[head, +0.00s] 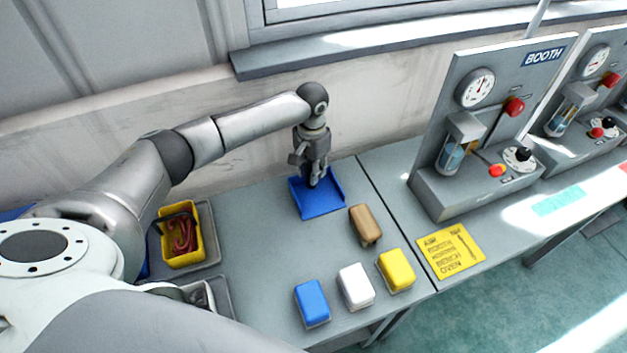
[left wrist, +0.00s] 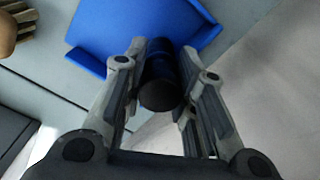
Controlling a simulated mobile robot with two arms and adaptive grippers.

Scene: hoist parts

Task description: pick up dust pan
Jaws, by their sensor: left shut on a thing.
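The blue dust pan (head: 318,203) is at the back of the grey table, near the wall. My left gripper (head: 315,180) points down at it from above. In the left wrist view the dust pan (left wrist: 110,35) shows its blue tray, and its dark round handle (left wrist: 160,88) stands between the two fingers of my left gripper (left wrist: 160,75). The fingers are shut on the handle. I cannot tell whether the pan touches the table. My right gripper is not in view.
A brown-topped brush (head: 365,226) lies right of the pan. Blue (head: 312,303), white (head: 356,287) and yellow (head: 397,270) blocks line the front. A yellow bin (head: 196,238) holds red items at left. A gauge booth (head: 480,130) stands right. The table's middle is clear.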

